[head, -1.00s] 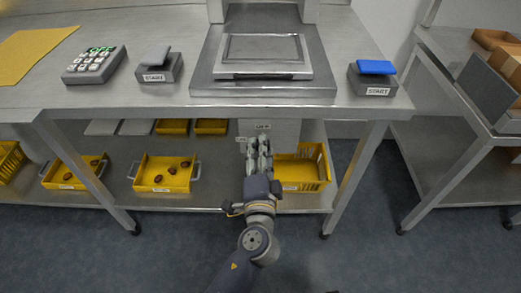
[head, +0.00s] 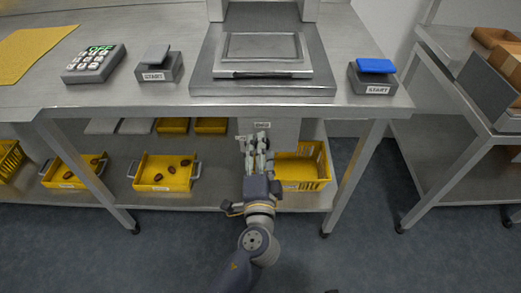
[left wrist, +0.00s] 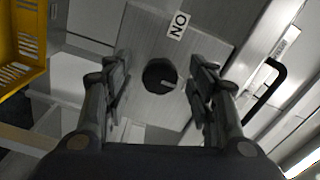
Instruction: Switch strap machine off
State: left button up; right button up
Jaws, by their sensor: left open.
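A black round knob (left wrist: 159,76) with a pale pointer mark sits on the face of a grey box (left wrist: 150,28) in the left wrist view. A white label (left wrist: 178,25) beside it reads as ON turned around. In the head view this box (head: 285,129) stands under the steel table, partly behind my gripper. My left gripper (head: 256,140) is open and empty in front of the box. In the left wrist view its fingers (left wrist: 160,88) lie on either side of the knob, apart from it in the picture. My right gripper is not in view.
The steel table (head: 140,105) overhangs the gripper. A yellow crate (head: 318,170) stands close right of the gripper; a yellow tray with dates (head: 165,184) lies left. Table legs (head: 355,180) flank the space. A black handle (left wrist: 265,88) shows right of the fingers in the wrist view.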

pick_arm(q)
jog(key=s, duration=1.1)
jog(key=shift+s, duration=0.35)
